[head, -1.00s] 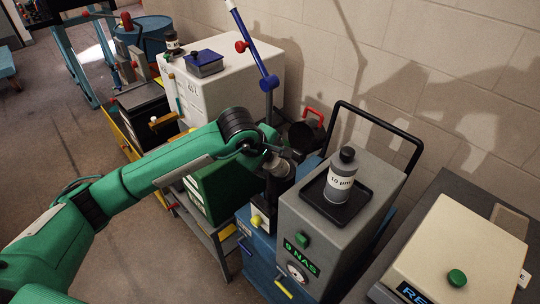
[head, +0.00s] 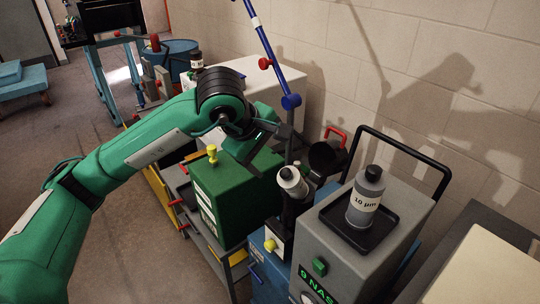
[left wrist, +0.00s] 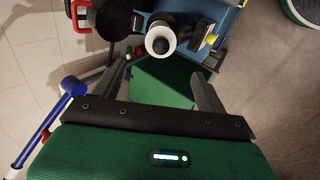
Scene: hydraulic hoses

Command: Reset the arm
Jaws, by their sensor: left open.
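My left arm reaches in from the left in the head view. Its gripper (head: 272,142) is above the green box (head: 238,190), up and to the left of a small grey-and-white bottle (head: 292,182) in a black holder. In the left wrist view the two fingers of my left gripper (left wrist: 165,80) are wide apart with nothing between them. The bottle's round white end (left wrist: 160,42) shows there just beyond the fingers, apart from them. My right gripper is in neither view.
A grey unit (head: 335,240) carries a black tray with a bottle labelled 10 µm (head: 366,196). A black handle frame (head: 405,150) rises behind it. A blue lever (head: 270,45) stands near my wrist. A white cabinet (head: 300,95) is behind. Open floor lies at left.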

